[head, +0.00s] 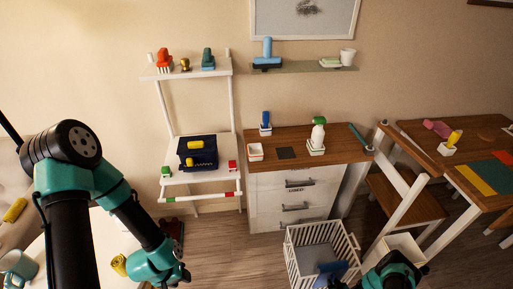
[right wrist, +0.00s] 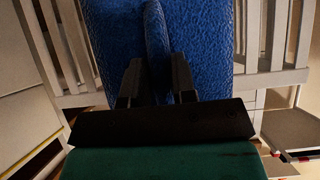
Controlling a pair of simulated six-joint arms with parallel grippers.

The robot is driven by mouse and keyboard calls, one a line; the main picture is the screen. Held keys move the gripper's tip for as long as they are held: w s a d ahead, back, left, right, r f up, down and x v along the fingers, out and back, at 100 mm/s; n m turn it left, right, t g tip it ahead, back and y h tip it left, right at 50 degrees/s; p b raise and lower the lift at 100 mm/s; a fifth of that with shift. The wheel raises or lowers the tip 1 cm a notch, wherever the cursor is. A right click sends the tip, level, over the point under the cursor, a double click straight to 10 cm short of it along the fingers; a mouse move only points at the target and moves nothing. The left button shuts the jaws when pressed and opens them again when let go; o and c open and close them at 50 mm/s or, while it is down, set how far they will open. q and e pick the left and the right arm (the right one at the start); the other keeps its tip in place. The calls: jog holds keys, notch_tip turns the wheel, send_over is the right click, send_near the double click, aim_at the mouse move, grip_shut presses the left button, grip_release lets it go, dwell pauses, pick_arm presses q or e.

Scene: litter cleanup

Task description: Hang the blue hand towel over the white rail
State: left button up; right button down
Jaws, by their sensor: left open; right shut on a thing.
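The blue hand towel (head: 330,271) shows in the head view in front of the white slatted crate (head: 292,262) or in it; I cannot tell which. In the right wrist view the towel (right wrist: 115,40) fills the upper middle. My right gripper (right wrist: 156,88) is shut on a pinched fold of it. The white rail (head: 208,197), with red and green bands, runs across the low front of the white ladder shelf, bare, left of the towel. My left gripper (head: 178,274) is open at the bottom edge of the head view, below the shelf; its fingertips are hard to make out.
A dark blue box (head: 197,153) sits on the shelf above the rail. A white drawer cabinet (head: 290,197) with a wooden top stands between shelf and wooden chair (head: 405,195).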

jog(key=shift+r, duration=0.5)
jog(key=s, duration=1)
jog(key=shift+d, duration=0.2)
dwell(1.0)
dwell(0.4)
